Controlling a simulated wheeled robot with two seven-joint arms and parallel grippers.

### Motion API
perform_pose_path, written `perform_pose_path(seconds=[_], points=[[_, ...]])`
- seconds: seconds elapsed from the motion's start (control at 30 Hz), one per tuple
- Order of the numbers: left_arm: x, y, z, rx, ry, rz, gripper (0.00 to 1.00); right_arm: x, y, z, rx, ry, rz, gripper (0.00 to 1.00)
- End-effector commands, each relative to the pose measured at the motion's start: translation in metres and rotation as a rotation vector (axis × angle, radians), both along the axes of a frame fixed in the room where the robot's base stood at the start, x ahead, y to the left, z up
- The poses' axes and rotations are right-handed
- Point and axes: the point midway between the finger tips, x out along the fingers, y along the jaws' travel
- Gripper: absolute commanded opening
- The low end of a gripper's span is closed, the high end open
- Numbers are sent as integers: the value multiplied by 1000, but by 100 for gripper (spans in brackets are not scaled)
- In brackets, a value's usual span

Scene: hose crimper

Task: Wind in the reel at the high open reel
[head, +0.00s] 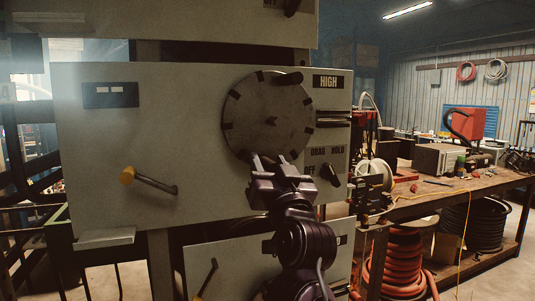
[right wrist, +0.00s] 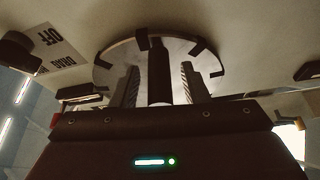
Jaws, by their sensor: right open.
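A large pale cabinet face (head: 110,160) carries a label reading HIGH (head: 327,82). A round grey disc (head: 255,110) with dark rim marks is on it. I cannot tell whether the fingers touch the post. My left gripper is not in view.
A selector knob (head: 328,174) by DRAG, HOLD and OFF labels sits right of the disc. A yellow-tipped lever (head: 150,181) juts out at the left. A workbench (head: 440,196) with tools stands at the right, with a red hose coil (head: 405,265) beneath.

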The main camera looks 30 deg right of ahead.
Motion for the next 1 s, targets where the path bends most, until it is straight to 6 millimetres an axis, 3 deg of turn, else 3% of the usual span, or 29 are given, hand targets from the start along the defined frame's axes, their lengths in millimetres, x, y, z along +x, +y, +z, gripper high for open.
perform_pose_path(seconds=[0.13, 0.43, 0.77, 1.0], points=[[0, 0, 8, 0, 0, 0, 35, 12, -4, 6, 0, 1, 0, 41], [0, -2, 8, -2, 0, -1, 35, 15, -5, 5, 1, 1, 1, 41], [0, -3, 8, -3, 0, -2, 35, 15, -5, 5, 0, 1, 0, 0], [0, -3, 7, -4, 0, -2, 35, 15, -5, 5, -1, 1, 1, 0]])
